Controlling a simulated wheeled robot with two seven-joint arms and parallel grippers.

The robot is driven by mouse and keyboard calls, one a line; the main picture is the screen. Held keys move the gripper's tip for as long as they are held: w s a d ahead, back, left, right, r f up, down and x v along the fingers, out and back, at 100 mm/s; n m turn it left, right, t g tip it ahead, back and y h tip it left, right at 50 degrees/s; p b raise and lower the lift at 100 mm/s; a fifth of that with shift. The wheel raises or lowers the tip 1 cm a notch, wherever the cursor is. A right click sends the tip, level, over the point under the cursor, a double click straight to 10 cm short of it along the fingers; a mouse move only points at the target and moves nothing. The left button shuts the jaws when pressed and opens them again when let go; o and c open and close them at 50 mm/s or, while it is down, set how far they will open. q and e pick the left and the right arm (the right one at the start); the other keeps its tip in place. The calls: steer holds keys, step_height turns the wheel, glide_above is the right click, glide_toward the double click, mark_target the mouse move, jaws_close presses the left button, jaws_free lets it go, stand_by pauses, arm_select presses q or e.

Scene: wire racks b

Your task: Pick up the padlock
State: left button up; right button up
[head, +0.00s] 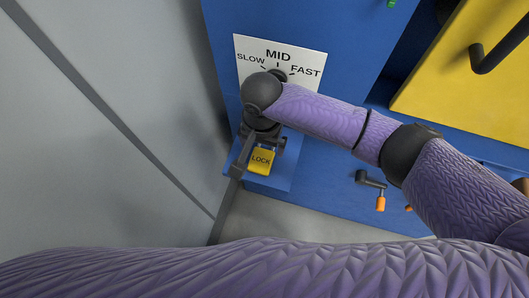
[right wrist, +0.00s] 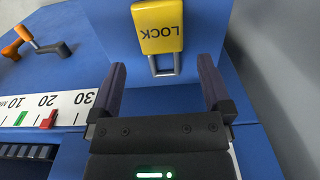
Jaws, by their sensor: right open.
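The yellow padlock (head: 261,159), marked LOCK, lies on a small blue ledge (head: 282,178) below the speed dial in the head view. In the right wrist view the padlock (right wrist: 158,27) is at the top centre, its grey shackle pointing towards my right gripper (right wrist: 162,70). The right gripper is open, with one finger on each side of the shackle's line. The padlock's body is just beyond the fingertips, and nothing is held. In the head view the right gripper (head: 258,162) comes down over the ledge and partly hides the padlock. My left gripper is not in view.
A white SLOW-MID-FAST plate (head: 250,46) is on the blue panel behind my wrist. A crank with an orange grip (head: 380,203) is right of the ledge. A grey wall (head: 110,130) stands close on the left. A yellow panel (head: 450,80) has a black handle.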

mark_target(263, 157)
step_height(263, 157, down, 5)
steer(key=b, duration=0.3)
steer(key=shift+f, duration=0.15)
steer(key=shift+r, duration=0.2)
steer(key=shift+c, duration=0.7)
steer(key=c, duration=1)
arm_select(q)
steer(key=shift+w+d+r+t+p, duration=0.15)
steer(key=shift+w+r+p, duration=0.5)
steer(key=shift+p, duration=0.85)
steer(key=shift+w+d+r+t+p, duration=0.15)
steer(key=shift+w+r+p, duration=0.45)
steer(key=shift+p, duration=0.9)
arm_select(e)
step_height(263, 157, up, 10)
